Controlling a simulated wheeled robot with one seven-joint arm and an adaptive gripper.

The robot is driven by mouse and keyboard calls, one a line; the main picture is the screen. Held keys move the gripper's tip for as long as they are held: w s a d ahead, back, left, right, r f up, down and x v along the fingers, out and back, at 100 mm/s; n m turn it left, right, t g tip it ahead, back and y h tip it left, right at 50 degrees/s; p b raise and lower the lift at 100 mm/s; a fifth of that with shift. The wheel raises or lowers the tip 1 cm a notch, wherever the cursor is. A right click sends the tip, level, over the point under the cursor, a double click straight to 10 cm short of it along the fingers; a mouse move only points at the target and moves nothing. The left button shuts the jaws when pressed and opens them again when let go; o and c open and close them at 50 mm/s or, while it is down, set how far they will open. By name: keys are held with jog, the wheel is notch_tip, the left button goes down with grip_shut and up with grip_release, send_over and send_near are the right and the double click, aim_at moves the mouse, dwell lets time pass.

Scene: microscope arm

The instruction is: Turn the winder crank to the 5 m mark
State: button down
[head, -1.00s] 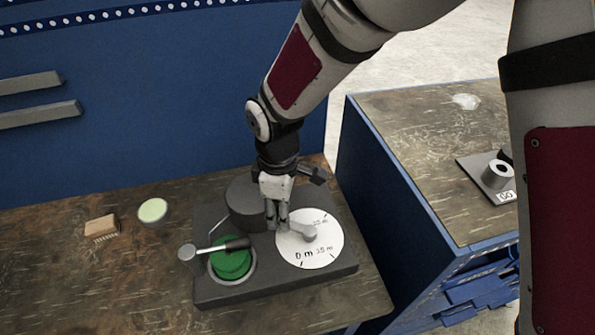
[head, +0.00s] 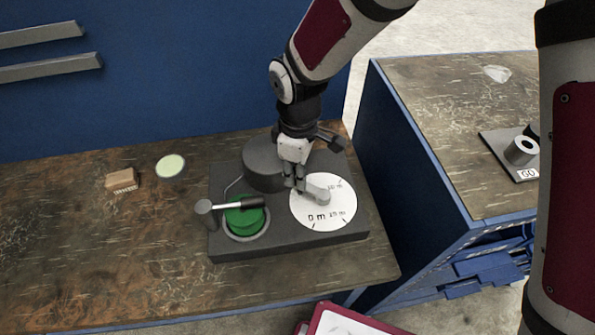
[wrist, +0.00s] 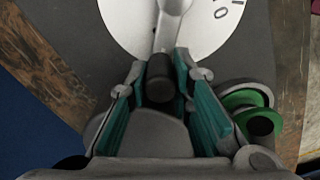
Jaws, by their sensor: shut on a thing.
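The winder stands on the wooden bench as a dark block (head: 290,245) with a white round dial (head: 340,210) on top. Its grey crank (head: 318,192) runs from the dial's middle towards the left and back. Printed marks 0 m and 15 m face the front; another mark at the back right is too small to read surely. My gripper (head: 294,184) is at the crank's outer end, behind and left of the dial's middle. In the wrist view, its two teal-padded fingers are shut around the dark crank knob (wrist: 160,77). Part of the dial is hidden there.
A green spool (head: 245,216) with a black-handled lever (head: 235,206) sits left of the dial. A dark cylinder (head: 262,165) stands behind. A brush (head: 122,180) and pale disc (head: 170,166) lie left. A second bench (head: 440,120) is at right, past a gap.

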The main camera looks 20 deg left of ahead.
jog(key=c, duration=1.4)
grip_release()
notch_tip(320, 180, up, 12)
jog(key=shift+w, duration=0.1)
